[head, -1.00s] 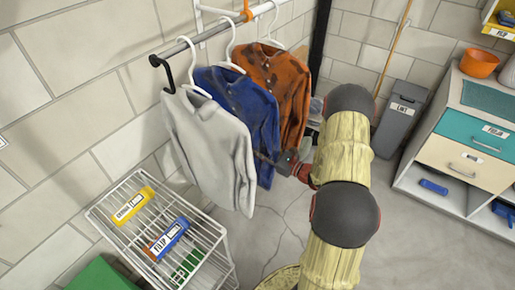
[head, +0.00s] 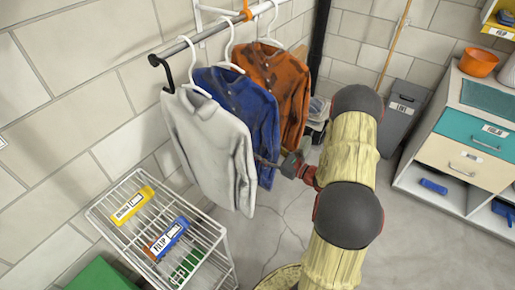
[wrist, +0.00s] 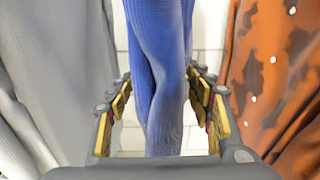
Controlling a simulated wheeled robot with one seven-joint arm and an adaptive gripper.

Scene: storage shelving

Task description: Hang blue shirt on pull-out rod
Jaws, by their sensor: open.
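The blue shirt (head: 243,108) hangs upright on a white hanger from the metal pull-out rod (head: 210,37). It hangs between a grey shirt (head: 208,150) and an orange shirt (head: 275,85). My gripper (head: 265,161) reaches in from the right, at the lower right edge of the blue shirt. In the wrist view, my gripper (wrist: 160,88) is open, with yellow-padded fingers on either side of the blue shirt's hanging cloth (wrist: 165,105). I cannot tell whether the pads touch it. The grey shirt's lower part is in front of some of the blue shirt.
A white wire rack (head: 118,232) with labelled boxes stands below left of the shirts. A grey bin (head: 401,108) and a drawer cabinet (head: 450,150) stand to the right. Floor between rack and cabinet is mostly clear. A tiled wall is behind the rod.

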